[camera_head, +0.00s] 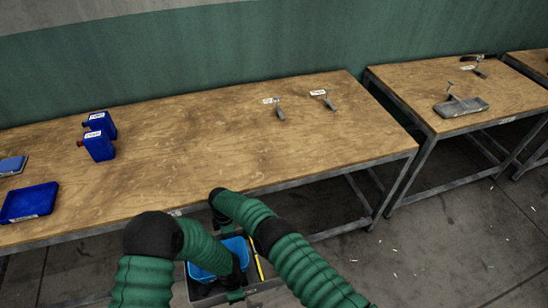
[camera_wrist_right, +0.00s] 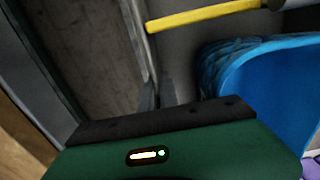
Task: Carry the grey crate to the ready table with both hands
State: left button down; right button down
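The grey crate (camera_head: 266,286) is low in front of the long table, below its front edge and partly hidden by my arms. It holds a blue bin (camera_head: 208,268) and a yellow-handled tool (camera_head: 257,259). In the right wrist view, my right gripper (camera_wrist_right: 158,92) has its fingers close on either side of the crate's thin wall (camera_wrist_right: 137,40); the blue bin (camera_wrist_right: 275,95) and yellow handle (camera_wrist_right: 205,16) are beyond. My left gripper (camera_head: 236,294) is at the crate's near side, its fingers hidden. I cannot tell which table is the ready table.
The long wooden table (camera_head: 190,165) carries blue canisters (camera_head: 99,143), a blue tray (camera_head: 29,202) and two small clamp-like tools (camera_head: 329,101). Another table (camera_head: 420,85) with a grey metal piece (camera_head: 460,107) stands right. Small scraps lie on the open floor (camera_head: 460,235) at lower right.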

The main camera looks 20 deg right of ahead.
aim_at(522, 87)
jog(key=l, duration=9.2)
jog(key=i+l, duration=0.1)
jog(key=l, duration=0.95)
